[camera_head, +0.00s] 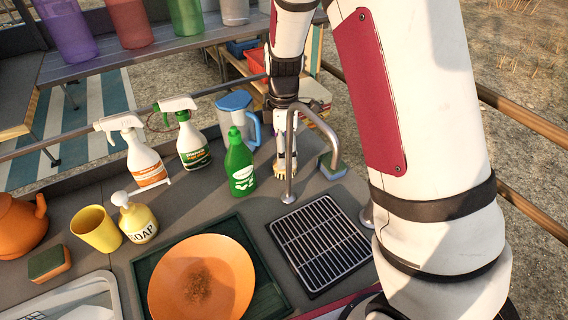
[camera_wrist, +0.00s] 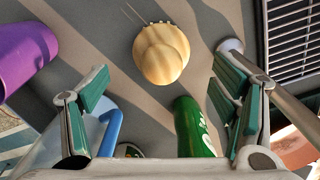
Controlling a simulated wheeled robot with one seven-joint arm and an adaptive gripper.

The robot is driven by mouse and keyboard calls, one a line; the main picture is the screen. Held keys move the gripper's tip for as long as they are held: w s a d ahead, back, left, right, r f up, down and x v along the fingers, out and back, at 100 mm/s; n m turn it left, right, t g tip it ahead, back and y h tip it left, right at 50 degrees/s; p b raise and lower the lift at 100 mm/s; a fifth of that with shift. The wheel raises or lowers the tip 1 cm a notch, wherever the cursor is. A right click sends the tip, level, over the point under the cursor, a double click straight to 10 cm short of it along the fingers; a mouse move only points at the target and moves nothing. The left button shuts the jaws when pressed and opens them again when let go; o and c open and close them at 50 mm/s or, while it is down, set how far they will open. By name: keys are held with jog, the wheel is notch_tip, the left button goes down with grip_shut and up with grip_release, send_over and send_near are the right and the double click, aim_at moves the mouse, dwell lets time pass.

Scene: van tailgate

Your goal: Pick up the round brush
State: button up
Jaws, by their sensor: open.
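The round brush (camera_wrist: 162,54) is a pale wooden, domed head with a few dark bristle tips at its far edge. It stands on the grey counter in the upper middle of the wrist view. In the head view a small tan part of it (camera_head: 280,172) shows below my gripper, mostly hidden by the gripper and the tap. My gripper (camera_wrist: 162,82) is open and empty, its green-padded fingers wide apart. The brush lies ahead of the fingertips, roughly centred between them, and no contact shows.
A green bottle (camera_head: 239,164) and a blue-lidded jug (camera_head: 236,115) stand left of the brush. The metal tap (camera_head: 312,118) arches close on the right, with a blue sponge (camera_head: 332,165) beyond it. A drain grate (camera_head: 319,243) and an orange plate (camera_head: 202,282) lie nearer.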

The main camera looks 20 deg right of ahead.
aim_at(283, 172)
jog(key=shift+s+d+f, duration=0.1)
jog(key=shift+d+f, duration=0.05)
jog(key=shift+f, duration=2.75)
jog(key=c, duration=1.3)
